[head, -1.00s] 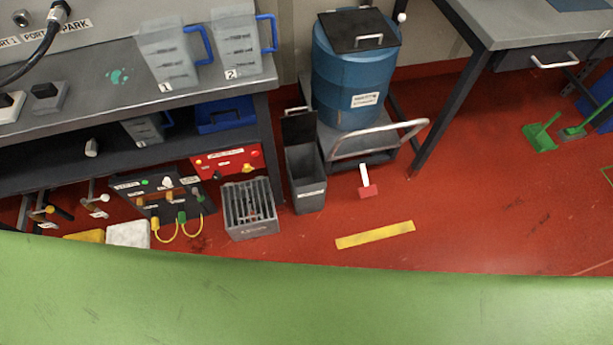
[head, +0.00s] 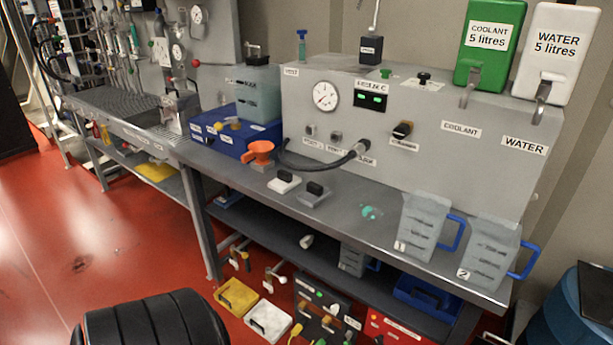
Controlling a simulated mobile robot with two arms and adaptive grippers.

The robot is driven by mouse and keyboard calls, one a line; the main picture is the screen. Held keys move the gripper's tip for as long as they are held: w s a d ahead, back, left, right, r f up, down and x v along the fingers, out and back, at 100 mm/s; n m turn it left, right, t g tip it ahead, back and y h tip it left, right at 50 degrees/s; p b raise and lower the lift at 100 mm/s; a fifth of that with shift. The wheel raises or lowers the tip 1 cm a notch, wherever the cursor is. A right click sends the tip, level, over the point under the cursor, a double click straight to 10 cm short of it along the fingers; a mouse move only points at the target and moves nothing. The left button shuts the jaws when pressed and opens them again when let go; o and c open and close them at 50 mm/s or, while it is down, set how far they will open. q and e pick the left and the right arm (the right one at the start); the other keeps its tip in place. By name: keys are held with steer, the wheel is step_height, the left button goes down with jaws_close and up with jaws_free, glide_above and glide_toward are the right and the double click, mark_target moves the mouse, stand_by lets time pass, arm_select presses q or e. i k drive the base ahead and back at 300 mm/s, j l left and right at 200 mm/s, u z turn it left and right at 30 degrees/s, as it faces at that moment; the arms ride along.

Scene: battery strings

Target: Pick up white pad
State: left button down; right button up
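A white pad (head: 268,320), squarish and thick, lies flat on the red floor at the bottom middle of the head view. It is in front of the long grey bench. A yellow pad (head: 236,297) lies close to its left. Neither gripper shows in the head view, so nothing is seen touching the white pad.
The bench top (head: 345,208) and its lower shelf (head: 330,250) overhang behind the pad. A dark panel (head: 322,310) with switches stands right of it. A black ribbed, tyre-like object (head: 150,322) is at bottom left. Red floor (head: 70,220) is open at left.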

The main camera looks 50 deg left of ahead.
mark_target(285, 181)
steer(key=u, duration=1.85)
steer(key=i+j+u, duration=0.1)
steer(key=i+j, duration=0.05)
steer(key=j, duration=0.05)
